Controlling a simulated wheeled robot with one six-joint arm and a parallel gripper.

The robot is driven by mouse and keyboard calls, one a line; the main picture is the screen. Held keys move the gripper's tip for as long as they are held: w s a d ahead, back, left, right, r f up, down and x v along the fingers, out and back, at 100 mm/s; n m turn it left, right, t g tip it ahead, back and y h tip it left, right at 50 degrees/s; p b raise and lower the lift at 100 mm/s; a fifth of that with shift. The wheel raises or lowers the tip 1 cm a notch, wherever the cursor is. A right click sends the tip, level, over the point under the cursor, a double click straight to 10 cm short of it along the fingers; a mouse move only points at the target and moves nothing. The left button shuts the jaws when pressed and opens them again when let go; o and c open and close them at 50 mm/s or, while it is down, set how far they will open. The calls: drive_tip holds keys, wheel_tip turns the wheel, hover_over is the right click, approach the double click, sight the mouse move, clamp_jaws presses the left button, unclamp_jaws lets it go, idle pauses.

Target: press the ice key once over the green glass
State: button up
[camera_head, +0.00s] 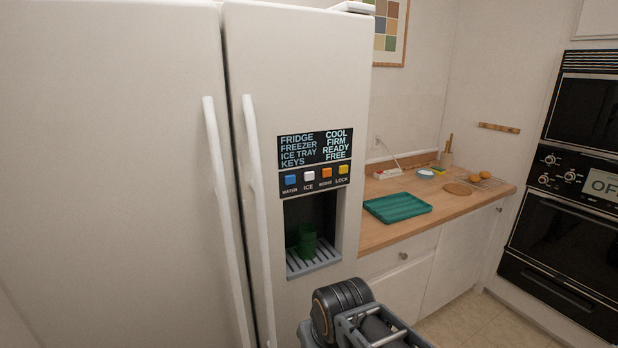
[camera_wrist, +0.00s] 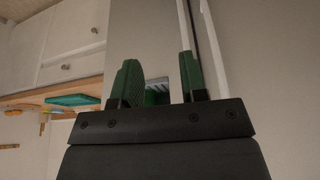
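The ice key (camera_head: 309,176) is a small white button labelled ICE, second from left in the row on the fridge's dispenser panel. The green glass (camera_head: 307,241) stands upright on the slatted drip tray (camera_head: 314,264) in the recess below the keys. It looks dark, and its contents cannot be made out. In the wrist view, which looks upside down, my gripper (camera_wrist: 158,74) has its two green fingers apart with nothing held between them. Part of the green glass (camera_wrist: 153,97) shows beyond them, apart from the fingers. The fingers do not show clearly in the head view.
The display (camera_head: 315,148) reads ICE TRAY READY, KEYS FREE. Long fridge handles (camera_head: 256,190) stick out at left. A wooden counter (camera_head: 455,205) is at right.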

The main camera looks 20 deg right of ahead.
clamp_jaws()
idle(1.0)
